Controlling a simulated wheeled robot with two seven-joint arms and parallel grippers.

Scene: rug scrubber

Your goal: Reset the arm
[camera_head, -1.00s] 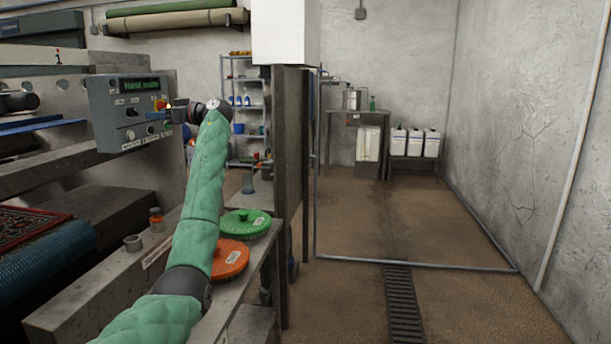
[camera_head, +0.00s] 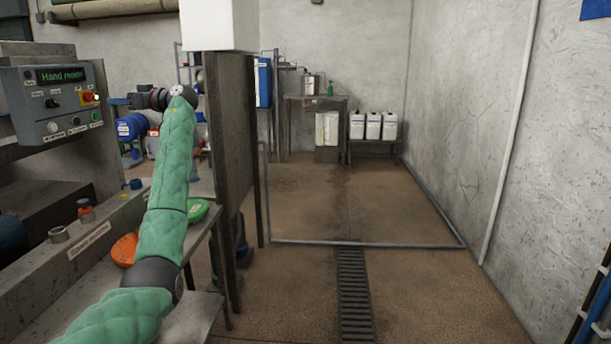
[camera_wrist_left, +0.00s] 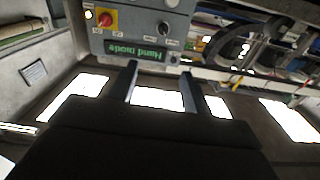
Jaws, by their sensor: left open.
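My left arm, in a green quilted sleeve, comes up from the lower left of the head view. My left gripper (camera_head: 130,100) is dark and points left toward the grey control panel (camera_head: 28,118), with a visible gap between them. In the left wrist view my left gripper (camera_wrist_left: 160,86) has its two fingers apart with nothing between them. That view also shows the panel (camera_wrist_left: 185,48), upside down, beyond the fingertips. Its display (camera_head: 60,75) reads "Hand mode", and it carries a red knob on yellow (camera_head: 89,97) and several buttons. My right gripper is not in view.
A bench (camera_head: 108,226) below my arm holds an orange disc (camera_head: 123,249) and a green disc (camera_head: 198,210), both partly hidden. A dark upright partition (camera_head: 232,140) stands right of my gripper. Open floor with a drain grate (camera_head: 353,290) lies to the right.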

